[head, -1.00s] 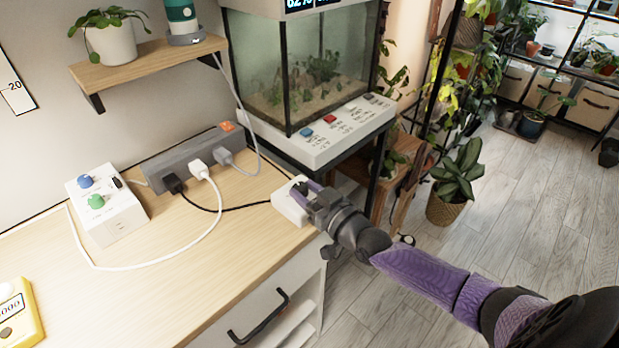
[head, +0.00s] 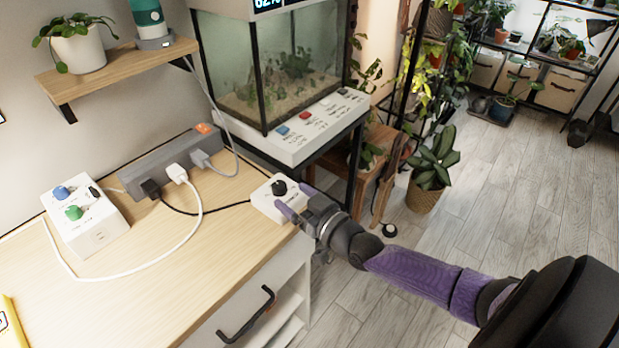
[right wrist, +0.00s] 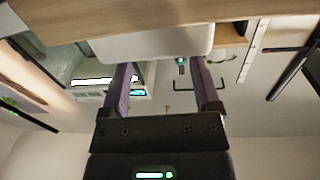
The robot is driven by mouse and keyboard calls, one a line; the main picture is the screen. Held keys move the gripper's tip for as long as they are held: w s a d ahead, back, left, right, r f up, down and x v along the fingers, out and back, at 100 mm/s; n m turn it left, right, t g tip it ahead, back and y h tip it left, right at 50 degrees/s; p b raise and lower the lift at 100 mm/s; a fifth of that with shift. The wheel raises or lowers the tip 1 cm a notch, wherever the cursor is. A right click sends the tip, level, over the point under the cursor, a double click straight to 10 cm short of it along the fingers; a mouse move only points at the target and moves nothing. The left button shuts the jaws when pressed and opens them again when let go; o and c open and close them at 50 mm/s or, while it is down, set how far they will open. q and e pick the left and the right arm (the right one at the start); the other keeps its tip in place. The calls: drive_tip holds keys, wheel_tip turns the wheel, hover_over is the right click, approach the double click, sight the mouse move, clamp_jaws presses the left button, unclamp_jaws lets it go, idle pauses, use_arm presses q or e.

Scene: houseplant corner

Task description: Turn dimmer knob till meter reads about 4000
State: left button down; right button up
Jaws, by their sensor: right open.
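The dimmer is a small white box (head: 267,203) at the right edge of the wooden desk. Its black knob (head: 279,187) stands on top and is in plain sight in the head view. My right gripper (head: 295,199) is open at the box's near right side, its purple fingers apart and not around the knob. In the right wrist view, the open fingers (right wrist: 161,64) point at a white body (right wrist: 150,42), which looks like the box; the knob is not clear there. A yellow device (head: 11,328), likely the meter, is cut off at the left edge; its reading cannot be read. My left gripper is out of view.
A white box with a blue knob (head: 62,192) and a green knob (head: 74,212) stands on the desk's left. A grey power strip (head: 165,160) with plugs and cables lies behind. A glass terrarium (head: 270,80) stands beyond. The desk's front area is clear.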

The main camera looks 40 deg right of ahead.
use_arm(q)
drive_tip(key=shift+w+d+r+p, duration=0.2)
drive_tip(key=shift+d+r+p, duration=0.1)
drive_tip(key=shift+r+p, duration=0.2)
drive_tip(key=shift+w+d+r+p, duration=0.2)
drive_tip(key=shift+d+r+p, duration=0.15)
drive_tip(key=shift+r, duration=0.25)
use_arm(e)
drive_tip(key=s+d, duration=0.1)
drive_tip(key=s, duration=0.5)
drive_tip(key=shift+s, duration=0.4)
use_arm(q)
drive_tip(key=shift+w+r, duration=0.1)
